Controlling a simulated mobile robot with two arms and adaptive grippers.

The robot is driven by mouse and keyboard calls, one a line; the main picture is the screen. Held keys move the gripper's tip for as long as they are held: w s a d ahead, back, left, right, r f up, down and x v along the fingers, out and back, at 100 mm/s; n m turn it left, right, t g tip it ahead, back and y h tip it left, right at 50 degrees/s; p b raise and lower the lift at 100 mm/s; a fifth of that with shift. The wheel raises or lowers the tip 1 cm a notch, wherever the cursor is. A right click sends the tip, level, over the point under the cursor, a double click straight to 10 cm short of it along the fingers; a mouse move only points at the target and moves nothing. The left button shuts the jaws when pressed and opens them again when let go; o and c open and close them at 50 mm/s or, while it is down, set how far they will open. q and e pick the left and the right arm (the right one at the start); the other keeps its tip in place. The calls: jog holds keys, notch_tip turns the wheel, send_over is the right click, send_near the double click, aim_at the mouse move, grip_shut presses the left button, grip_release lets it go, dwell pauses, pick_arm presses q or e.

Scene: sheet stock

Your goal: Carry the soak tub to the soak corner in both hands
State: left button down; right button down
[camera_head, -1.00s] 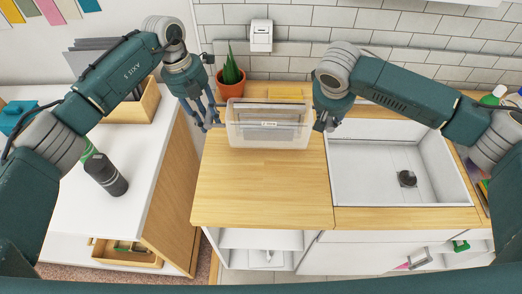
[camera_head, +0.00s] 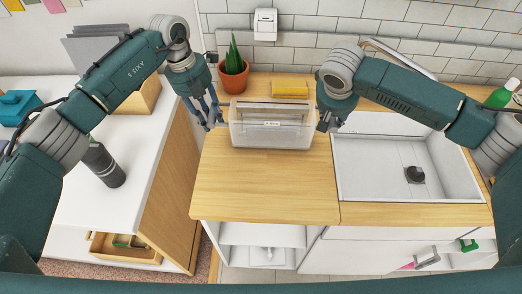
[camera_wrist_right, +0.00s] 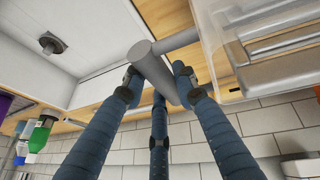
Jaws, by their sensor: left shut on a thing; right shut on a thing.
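The soak tub (camera_head: 271,138), a clear plastic box with a small label on its front and grey sheets inside, is upright over the wooden counter, left of the sink. It also shows at the upper right of the right wrist view (camera_wrist_right: 275,75). My left gripper (camera_head: 216,122) is shut at the tub's left side; its hold is partly hidden. My right gripper (camera_head: 327,122) is at the right side, its fingers closed around a grey bar handle (camera_wrist_right: 155,72). I cannot tell whether the tub touches the counter. No marked soak corner can be made out.
A potted plant (camera_head: 233,75) and a yellow block (camera_head: 290,89) stand behind the tub near the tiled wall. The white sink (camera_head: 400,180) is to the right. The wooden counter (camera_head: 265,185) in front is clear. A dark bottle (camera_head: 104,165) stands on the white worktop at left.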

pick_arm(q)
jog(key=shift+f+b, duration=0.3)
jog(key=shift+f, duration=0.15)
pick_arm(e)
jog(key=shift+d+f, duration=0.1)
jog(key=shift+f, duration=0.35)
pick_arm(q)
jog(key=c, duration=1.4)
grip_release()
jog(key=shift+r, duration=0.1)
pick_arm(e)
jog(key=c, duration=1.4)
grip_release()
jog(key=shift+r, duration=0.1)
pick_arm(q)
jog(key=shift+o, duration=0.2)
jog(key=shift+s, duration=0.1)
pick_arm(e)
jog(key=shift+o, duration=0.2)
jog(key=shift+s, duration=0.15)
pick_arm(q)
jog(key=shift+r, duration=0.1)
